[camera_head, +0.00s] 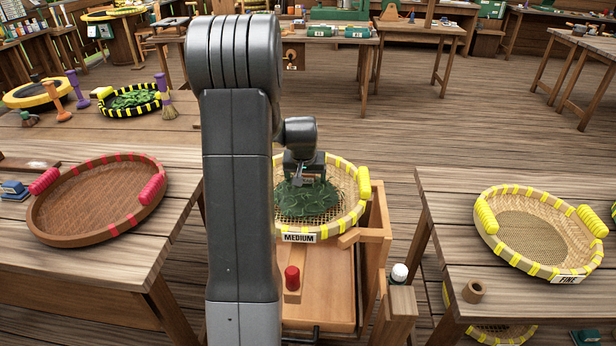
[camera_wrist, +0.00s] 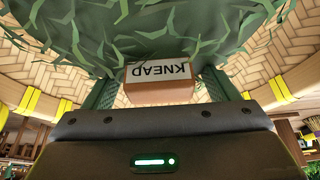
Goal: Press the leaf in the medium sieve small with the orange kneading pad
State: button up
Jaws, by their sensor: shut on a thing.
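The medium sieve (camera_head: 345,224), a round woven basket with yellow bands and a MEDIUM label, sits on a wooden stand in the middle of the head view. A heap of green leaf (camera_head: 306,203) lies in it; the leaf also fills the top of the wrist view (camera_wrist: 150,30). My gripper (camera_head: 303,170) is over the heap, within the sieve's rim. In the wrist view, it is shut on the orange-brown kneading pad (camera_wrist: 160,92), whose white face reads KNEAD. The pad is right by the leaf; I cannot tell whether it touches. My arm hides the sieve's left side.
The fine sieve (camera_head: 548,270) lies on the right table with a small brown ring (camera_head: 474,291). A red-banded brown tray (camera_head: 85,228) lies on the left table. A yellow-black basket of leaf (camera_head: 128,112) stands behind it. A red-capped thing (camera_head: 292,278) is below the sieve.

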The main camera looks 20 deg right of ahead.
aim_at(282, 189)
jog(key=shift+a, duration=0.1)
jog(key=shift+a+f+b, duration=0.15)
jog(key=shift+a+b, duration=0.3)
jog(key=shift+a, duration=0.8)
jog(key=shift+a+b, duration=0.35)
jog(key=shift+a, duration=0.85)
jog(key=shift+a+b, duration=0.55)
jog(key=shift+a, duration=0.6)
